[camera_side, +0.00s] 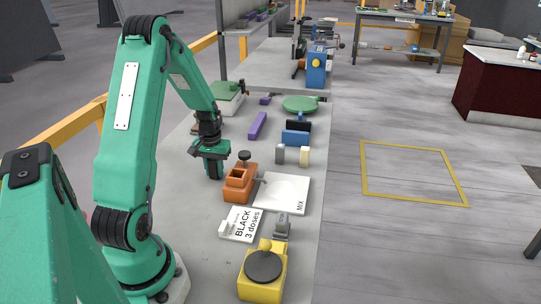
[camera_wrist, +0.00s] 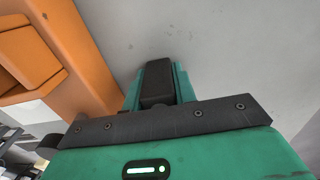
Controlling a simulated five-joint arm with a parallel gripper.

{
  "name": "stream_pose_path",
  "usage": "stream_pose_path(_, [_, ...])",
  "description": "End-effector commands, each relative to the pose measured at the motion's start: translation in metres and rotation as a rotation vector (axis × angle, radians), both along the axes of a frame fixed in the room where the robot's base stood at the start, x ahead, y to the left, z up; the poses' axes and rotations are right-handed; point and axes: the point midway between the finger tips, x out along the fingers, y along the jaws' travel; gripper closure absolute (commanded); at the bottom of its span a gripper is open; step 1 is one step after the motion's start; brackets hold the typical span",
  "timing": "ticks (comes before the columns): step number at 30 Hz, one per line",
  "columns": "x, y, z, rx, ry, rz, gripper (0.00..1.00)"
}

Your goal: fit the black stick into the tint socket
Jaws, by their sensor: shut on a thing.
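The black stick (camera_wrist: 157,82) is between the green fingers of my gripper (camera_wrist: 157,92) in the wrist view, its end facing the grey slab. In the side view my gripper (camera_side: 214,170) points down, just left of the orange block (camera_side: 238,193), and the stick cannot be made out there. The orange block has a square opening on top, which looks like the tint socket (camera_side: 237,174), and a black knob (camera_side: 244,156) at its far end. The orange block also fills the left of the wrist view (camera_wrist: 88,55). The stick is apart from the socket, beside the block.
A white MIX plate (camera_side: 283,193) lies right of the block. A card reading BLACK 3 doses (camera_side: 242,224) and a yellow device (camera_side: 262,270) are nearer. Grey (camera_side: 280,154) and cream (camera_side: 304,156) pieces stand beyond. The slab left of my gripper is clear.

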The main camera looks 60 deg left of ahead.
Motion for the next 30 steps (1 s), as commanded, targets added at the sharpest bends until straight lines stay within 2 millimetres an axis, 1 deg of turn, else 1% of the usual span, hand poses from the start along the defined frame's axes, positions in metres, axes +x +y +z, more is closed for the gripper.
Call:
stream_pose_path(11, [-0.0001, -0.0001, -0.003, -0.001, 0.001, 0.0, 0.96])
stream_pose_path(12, [0.0, 0.0, -0.0027, 0.0, 0.0, 0.0, 0.65])
stream_pose_path(14, [-0.0001, -0.0001, -0.0026, 0.0, 0.0, 0.0, 0.53])
stream_pose_path(15, [-0.0001, -0.0001, -0.0026, 0.0, 0.0, 0.0, 0.51])
stream_pose_path(25, [0.0001, 0.0001, -0.0015, 0.0, 0.0, 0.0, 0.51])
stream_pose_path(30, [0.0004, 0.0004, 0.0058, 0.001, -0.001, 0.0, 0.51])
